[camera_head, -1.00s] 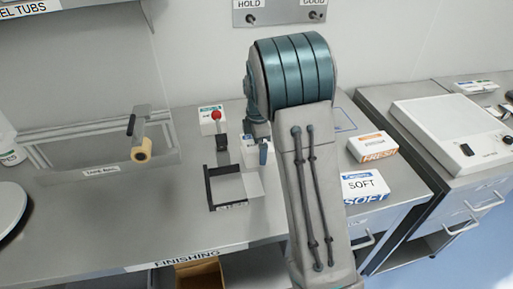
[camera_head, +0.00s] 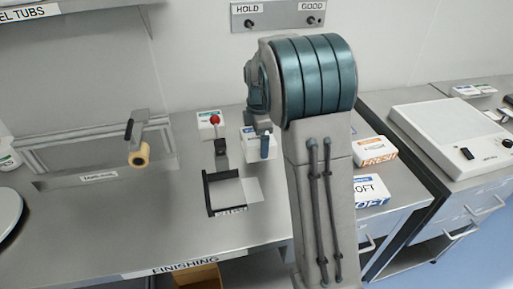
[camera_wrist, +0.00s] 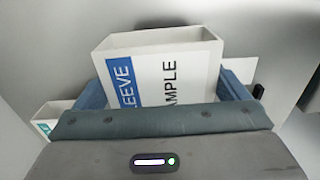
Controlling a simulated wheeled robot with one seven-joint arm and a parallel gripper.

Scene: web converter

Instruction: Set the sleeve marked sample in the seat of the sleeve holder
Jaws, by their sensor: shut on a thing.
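The sleeve marked sample (camera_wrist: 160,75) is a white, open-topped box with a blue label band and black lettering, seen in the wrist view between the blue fingers of my gripper (camera_wrist: 165,100). My gripper is shut on it. In the head view my gripper (camera_head: 265,147) shows one blue finger beside the white sleeve (camera_head: 247,140), over the back of the bench; my arm hides the rest. What looks like the sleeve holder (camera_head: 207,195), a dark-edged frame with a pale plate and a front label, lies nearer the front, apart from the sleeve. The label is too small to read.
A white box (camera_head: 205,119) stands behind a red-knobbed lever (camera_head: 216,121). A tape roll (camera_head: 139,157) on a stand is at left. Cartons marked FRESH (camera_head: 375,153) and SOFT (camera_head: 370,191) stand right of my arm. The bench (camera_head: 130,215) is clear left of the holder.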

